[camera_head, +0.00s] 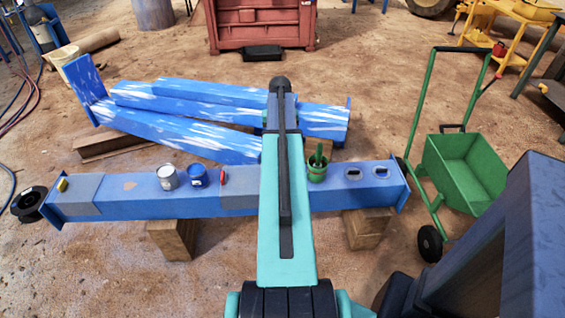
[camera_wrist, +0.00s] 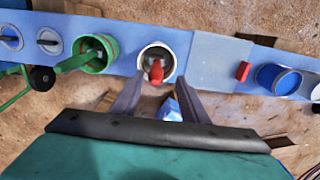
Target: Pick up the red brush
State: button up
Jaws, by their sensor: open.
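In the wrist view, the red brush (camera_wrist: 156,72) stands in a round can with a pale rim (camera_wrist: 143,53) on the blue beam. Its red handle points toward my gripper; its lower part inside the can is dark and unclear. My gripper (camera_wrist: 157,84) is open and empty, with one finger on each side of the handle in the picture. I cannot tell how far the fingertips are from it. In the head view, my arm hides the brush, its can and my gripper.
The blue beam (camera_head: 125,207) rests on wooden blocks. A green pot (camera_head: 317,172), also in the wrist view (camera_wrist: 96,46), stands on one side of the can. A small red item (camera_wrist: 242,71) and a blue can (camera_head: 198,176) stand on the other. A green cart (camera_head: 465,165) is at right.

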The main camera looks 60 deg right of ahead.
jog(key=shift+f, duration=1.35)
jog(key=shift+f, duration=0.1)
jog(key=shift+s+d+f+p, duration=0.15)
jog(key=shift+f+p, duration=0.05)
jog(key=shift+f, duration=1.05)
jog(key=shift+s+d+f+p, duration=0.1)
jog(key=shift+f+p, duration=0.1)
jog(key=shift+f, duration=1.05)
grip_shut()
